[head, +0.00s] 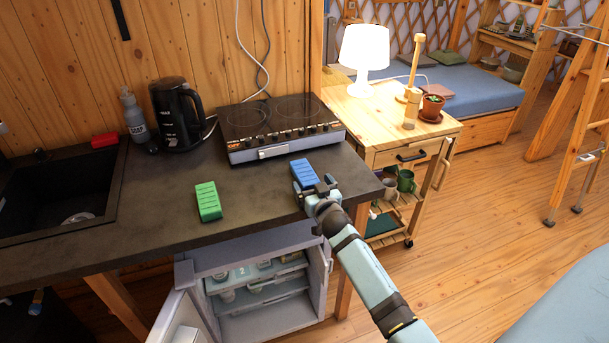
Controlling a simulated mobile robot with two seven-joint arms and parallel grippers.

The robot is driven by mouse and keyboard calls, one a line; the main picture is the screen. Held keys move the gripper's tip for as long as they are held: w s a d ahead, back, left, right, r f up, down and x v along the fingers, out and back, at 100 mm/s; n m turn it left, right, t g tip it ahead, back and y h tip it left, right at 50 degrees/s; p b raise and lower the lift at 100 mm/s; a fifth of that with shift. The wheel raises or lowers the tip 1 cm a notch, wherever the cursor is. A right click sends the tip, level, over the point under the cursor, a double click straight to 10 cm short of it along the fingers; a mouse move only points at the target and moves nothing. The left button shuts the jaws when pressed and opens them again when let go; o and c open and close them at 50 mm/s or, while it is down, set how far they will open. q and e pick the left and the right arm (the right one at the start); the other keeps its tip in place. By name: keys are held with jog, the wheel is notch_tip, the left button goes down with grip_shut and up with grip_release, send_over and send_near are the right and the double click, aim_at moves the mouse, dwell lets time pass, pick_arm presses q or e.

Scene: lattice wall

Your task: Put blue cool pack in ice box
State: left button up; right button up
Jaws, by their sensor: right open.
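The blue cool pack (304,172) lies on the dark counter just in front of the hob, near the counter's right end. My right gripper (314,186) is open at the near end of the blue pack. Its fingers overlap the pack's near edge in the picture, and I cannot tell whether they touch it. The ice box (205,262), a grey fridge-like cabinet under the counter, has its door (178,312) swung open to the left. Shelves with several containers show inside, above an empty-looking lower space.
A green pack (208,202) lies on the counter to the left. Behind are a two-plate hob (278,125), a black kettle (176,115) and a bottle (134,115). A sink (60,190) is at the left. A wooden cart (440,133) stands right of the counter.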

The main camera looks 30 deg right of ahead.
aim_at(304, 175)
jog(key=shift+x, duration=1.2)
jog(key=c, duration=1.2)
jog(key=shift+w+r, duration=0.1)
jog(key=shift+r, duration=0.05)
